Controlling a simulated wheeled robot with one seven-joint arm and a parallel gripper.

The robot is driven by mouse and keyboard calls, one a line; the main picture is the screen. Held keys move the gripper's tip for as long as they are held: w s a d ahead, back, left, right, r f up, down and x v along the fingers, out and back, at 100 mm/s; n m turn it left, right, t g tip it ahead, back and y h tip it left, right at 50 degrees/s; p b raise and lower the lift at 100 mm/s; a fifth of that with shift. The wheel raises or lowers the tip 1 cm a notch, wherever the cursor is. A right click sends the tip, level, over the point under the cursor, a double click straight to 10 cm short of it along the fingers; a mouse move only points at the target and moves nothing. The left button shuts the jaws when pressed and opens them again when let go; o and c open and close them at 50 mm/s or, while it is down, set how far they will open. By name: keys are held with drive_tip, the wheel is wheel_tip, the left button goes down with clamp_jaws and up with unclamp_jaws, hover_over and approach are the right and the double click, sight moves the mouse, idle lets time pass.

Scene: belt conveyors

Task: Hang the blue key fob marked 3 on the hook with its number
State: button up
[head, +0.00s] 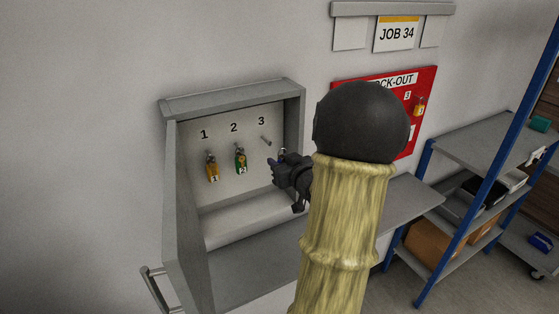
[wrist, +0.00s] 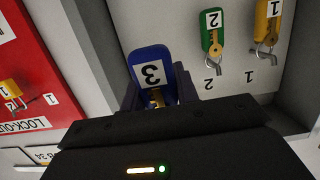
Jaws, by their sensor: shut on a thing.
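The blue key fob marked 3 (wrist: 150,65) is between the fingers of my gripper (wrist: 158,97) in the wrist view, which shows the scene upside down. A brass-coloured key shows at its lower end there. In the head view my gripper (head: 280,170) is at the right side of the open key cabinet (head: 222,200), a little below and right of the bare hook under number 3 (head: 265,140). My gripper hides most of the fob in the head view. Hook 3 cannot be made out in the wrist view.
A yellow fob 1 (head: 212,170) and green fob 2 (head: 240,160) hang on their hooks left of hook 3. A red lock-out board (head: 425,95) and a shelf rack (head: 480,150) are at the right.

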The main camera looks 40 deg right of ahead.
sight(262, 149)
drive_tip(key=shift+w, duration=0.25)
drive_tip(key=shift+r+x, duration=0.15)
drive_tip(key=shift+x, duration=1.45)
drive_tip(key=shift+r+x, duration=0.15)
drive_tip(key=shift+x, duration=1.5)
drive_tip(key=shift+w+d, duration=0.2)
drive_tip(key=shift+w, duration=0.2)
drive_tip(key=shift+w+f+b, duration=0.4)
drive_tip(key=shift+w+b, duration=0.05)
drive_tip(key=shift+w, duration=0.2)
drive_tip(key=shift+f, duration=0.15)
drive_tip(key=shift+s, duration=0.1)
